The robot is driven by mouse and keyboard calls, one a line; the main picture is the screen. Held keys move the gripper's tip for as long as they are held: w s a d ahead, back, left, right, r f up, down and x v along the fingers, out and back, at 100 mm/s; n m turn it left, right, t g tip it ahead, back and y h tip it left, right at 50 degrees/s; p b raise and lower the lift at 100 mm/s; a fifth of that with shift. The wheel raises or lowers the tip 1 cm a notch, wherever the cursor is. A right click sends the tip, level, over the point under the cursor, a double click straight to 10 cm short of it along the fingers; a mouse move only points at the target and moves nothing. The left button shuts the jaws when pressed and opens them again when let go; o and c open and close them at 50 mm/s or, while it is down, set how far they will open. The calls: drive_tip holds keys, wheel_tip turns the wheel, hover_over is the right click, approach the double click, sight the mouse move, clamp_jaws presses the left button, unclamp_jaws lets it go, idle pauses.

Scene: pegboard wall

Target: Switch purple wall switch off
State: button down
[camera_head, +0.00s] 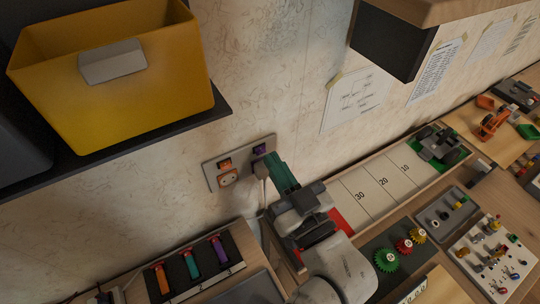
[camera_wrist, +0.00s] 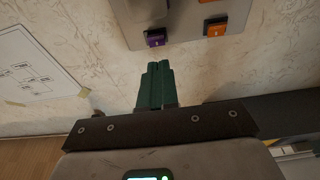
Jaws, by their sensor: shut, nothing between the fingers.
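The purple wall switch (camera_head: 259,149) sits at the upper right of a grey wall plate (camera_head: 211,174) in the head view. My gripper (camera_wrist: 158,66) has green fingers, shut and empty, pointing at the purple switch with a small gap showing in the picture. It also shows in the head view (camera_head: 272,158), close to the plate. Whether it touches the switch cannot be told.
A shelf (camera_head: 120,139) with a yellow bin (camera_head: 120,75) juts out at upper left. A dark box (camera_head: 392,42) hangs at upper right. A tray of coloured tools (camera_head: 222,281) and a numbered board (camera_head: 350,205) stand below.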

sight(260, 149)
drive_tip(key=shift+w+a+f, duration=0.65)
drive_tip(key=shift+w+f, duration=0.1)
drive_tip(key=shift+w, duration=0.15)
drive_tip(key=f+b, duration=0.1)
drive_tip(key=b, duration=0.1)
drive_tip(key=shift+w+a+b, duration=0.1)
drive_tip(key=shift+b, duration=0.25)
drive_tip(key=shift+r+p, duration=0.3)
